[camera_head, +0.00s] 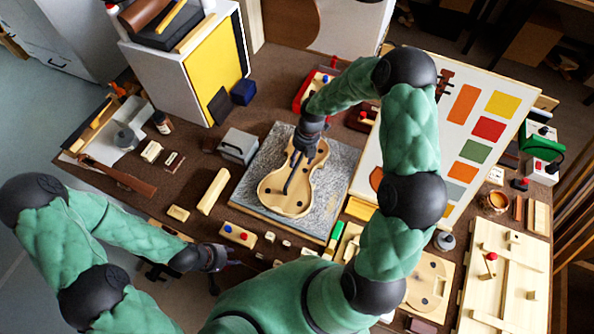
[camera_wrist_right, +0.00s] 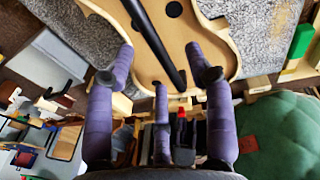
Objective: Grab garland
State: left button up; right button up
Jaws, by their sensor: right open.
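The garland appears to be the violin-shaped pale wooden piece (camera_head: 272,192), with a pale rim and dark round holes. It lies on a speckled grey slab (camera_head: 333,187) in the middle of the bench and shows partly in the right wrist view (camera_wrist_right: 213,38). A black rod (camera_wrist_right: 154,40) crosses above the piece. My left gripper (camera_head: 214,260) hovers low at the bench's front left; its fingers are too small to judge.
A grey metal box (camera_head: 238,146) and wooden blocks (camera_head: 213,191) sit left of the slab. A color-patch board (camera_head: 455,135) leans to the right. A pale wooden tray (camera_head: 505,283) is at the right front. A yellow-fronted cabinet (camera_head: 218,70) stands behind.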

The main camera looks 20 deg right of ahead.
aim_at(296, 166)
jog(key=shift+w+a+f+b, duration=0.15)
jog(key=shift+a+f, duration=0.1)
jog(key=shift+f, duration=0.75)
jog(key=shift+w+a+f+b, duration=0.15)
jog(key=shift+a+f, duration=0.15)
jog(key=shift+f, duration=0.7)
jog(key=shift+a+f+b, duration=0.15)
jog(key=shift+a+f, duration=0.1)
jog(key=shift+f, duration=0.75)
jog(key=shift+f, duration=0.25)
grip_shut()
